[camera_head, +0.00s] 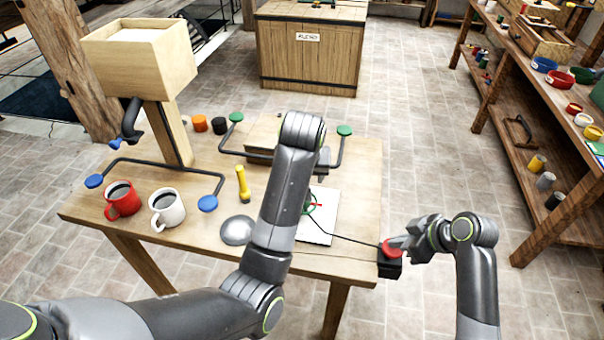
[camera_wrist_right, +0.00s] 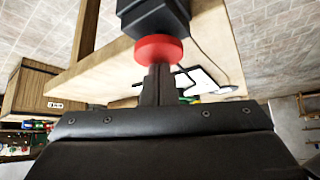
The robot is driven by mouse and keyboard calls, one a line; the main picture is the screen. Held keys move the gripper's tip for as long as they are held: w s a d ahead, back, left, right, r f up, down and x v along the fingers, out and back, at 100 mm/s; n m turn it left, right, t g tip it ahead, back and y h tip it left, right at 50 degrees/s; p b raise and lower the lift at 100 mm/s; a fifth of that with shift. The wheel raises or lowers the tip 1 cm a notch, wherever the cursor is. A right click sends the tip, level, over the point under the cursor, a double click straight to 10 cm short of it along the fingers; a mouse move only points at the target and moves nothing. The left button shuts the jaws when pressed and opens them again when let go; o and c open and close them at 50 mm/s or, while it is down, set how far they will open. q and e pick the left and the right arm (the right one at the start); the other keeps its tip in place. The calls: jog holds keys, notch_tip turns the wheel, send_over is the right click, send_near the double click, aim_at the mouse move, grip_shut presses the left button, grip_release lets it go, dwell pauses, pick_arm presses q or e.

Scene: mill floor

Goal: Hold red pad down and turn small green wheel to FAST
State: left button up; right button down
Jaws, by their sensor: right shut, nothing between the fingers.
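The red pad (camera_head: 389,252) sits on a black box at the table's front right corner. My right gripper (camera_head: 398,243) is shut and empty, its fingertips at the pad. In the right wrist view the closed fingers (camera_wrist_right: 158,84) meet the red pad (camera_wrist_right: 158,49), seemingly touching; I cannot tell whether it is pressed. The small green wheel (camera_head: 312,207) shows partly on a white panel (camera_head: 326,215), with a red mark beside it. My left forearm covers the rest of the wheel. My left gripper is mostly hidden behind that arm. No FAST lettering is readable.
A black cable runs from the panel to the box. Bent rods with blue and green ends cross the table. Shelves (camera_head: 540,130) stand at right.

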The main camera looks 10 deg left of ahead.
notch_tip(320, 180, up, 6)
jog(key=p, duration=0.6)
jog(key=shift+r, duration=0.15)
jog(key=shift+d, duration=0.1)
